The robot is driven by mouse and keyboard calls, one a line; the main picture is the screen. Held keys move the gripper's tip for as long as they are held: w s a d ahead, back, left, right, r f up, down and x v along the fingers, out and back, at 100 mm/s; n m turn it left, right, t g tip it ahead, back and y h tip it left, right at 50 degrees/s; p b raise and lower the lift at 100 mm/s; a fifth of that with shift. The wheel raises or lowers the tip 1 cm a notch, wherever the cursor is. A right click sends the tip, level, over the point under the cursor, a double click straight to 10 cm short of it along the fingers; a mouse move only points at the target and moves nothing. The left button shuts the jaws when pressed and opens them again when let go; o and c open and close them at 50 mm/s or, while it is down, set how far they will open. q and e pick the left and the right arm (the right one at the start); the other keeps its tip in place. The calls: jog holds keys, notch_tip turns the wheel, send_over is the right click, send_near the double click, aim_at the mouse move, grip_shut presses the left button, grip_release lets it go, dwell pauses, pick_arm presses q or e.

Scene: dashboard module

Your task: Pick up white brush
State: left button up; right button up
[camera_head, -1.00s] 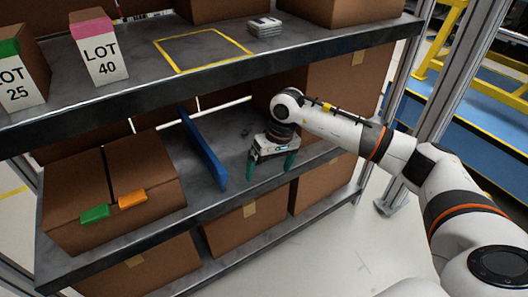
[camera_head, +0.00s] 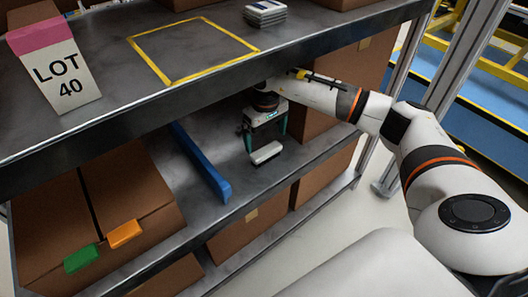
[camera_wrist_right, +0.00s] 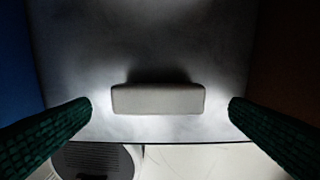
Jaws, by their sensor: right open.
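A small white block-like object, which looks like the white brush (camera_head: 266,153), lies on the middle shelf near its front edge in the head view. In the right wrist view the white brush (camera_wrist_right: 158,98) lies crosswise between the two green fingers, apart from both. My right gripper (camera_head: 265,148) is open, pointing down over the brush; it also shows in the right wrist view (camera_wrist_right: 160,112). Its jaws hold nothing. My left gripper is not in view.
A blue divider (camera_head: 203,165) stands left of the brush, with a brown box (camera_head: 108,199) bearing green and orange tags beyond it. A brown box (camera_head: 312,108) stands to the right. The upper shelf (camera_head: 110,103) hangs above my right arm's wrist.

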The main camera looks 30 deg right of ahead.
aim_at(266, 149)
jog(key=f, duration=0.4)
jog(key=shift+s+a+b, duration=0.1)
jog(key=shift+s+b, duration=0.15)
jog(key=shift+b, duration=0.05)
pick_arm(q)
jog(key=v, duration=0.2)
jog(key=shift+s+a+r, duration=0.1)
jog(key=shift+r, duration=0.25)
pick_arm(e)
jog(key=shift+f, duration=0.45)
jog(key=c, duration=0.7)
